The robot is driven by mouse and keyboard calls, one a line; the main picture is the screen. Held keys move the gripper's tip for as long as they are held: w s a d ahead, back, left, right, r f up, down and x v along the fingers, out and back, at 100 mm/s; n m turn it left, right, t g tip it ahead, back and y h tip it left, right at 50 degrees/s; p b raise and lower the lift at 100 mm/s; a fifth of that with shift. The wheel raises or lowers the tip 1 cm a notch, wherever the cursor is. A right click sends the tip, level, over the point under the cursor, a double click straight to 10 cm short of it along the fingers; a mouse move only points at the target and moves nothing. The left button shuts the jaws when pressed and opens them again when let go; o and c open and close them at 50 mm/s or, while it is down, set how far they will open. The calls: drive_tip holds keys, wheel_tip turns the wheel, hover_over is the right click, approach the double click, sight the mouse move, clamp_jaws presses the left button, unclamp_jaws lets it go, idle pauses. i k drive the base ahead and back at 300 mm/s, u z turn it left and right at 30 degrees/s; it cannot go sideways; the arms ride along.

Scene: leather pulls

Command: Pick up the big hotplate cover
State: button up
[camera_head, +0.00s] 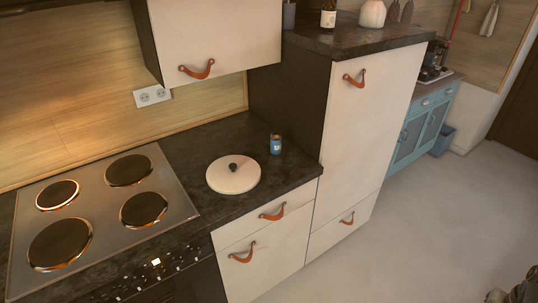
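The hotplate cover (225,182) is a round, cream-white disc with a small dark knob at its centre. It lies flat on the dark countertop, right of the hob and near the counter's front edge. Nothing covers it in this view. No second cover shows, so I cannot compare sizes. My gripper is not in view.
A small blue can (276,144) stands behind and right of the cover. The steel hob (98,205) with several bare plates is at left. A tall cabinet (357,120) rises at right, and a wall cabinet (215,40) hangs above. The floor (420,220) at right is mostly clear.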

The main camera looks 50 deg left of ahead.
sight(231, 174)
drive_tip(key=i, duration=1.55)
drive_tip(key=u, duration=4.45)
drive_tip(key=i, duration=0.95)
drive_tip(key=u, duration=0.05)
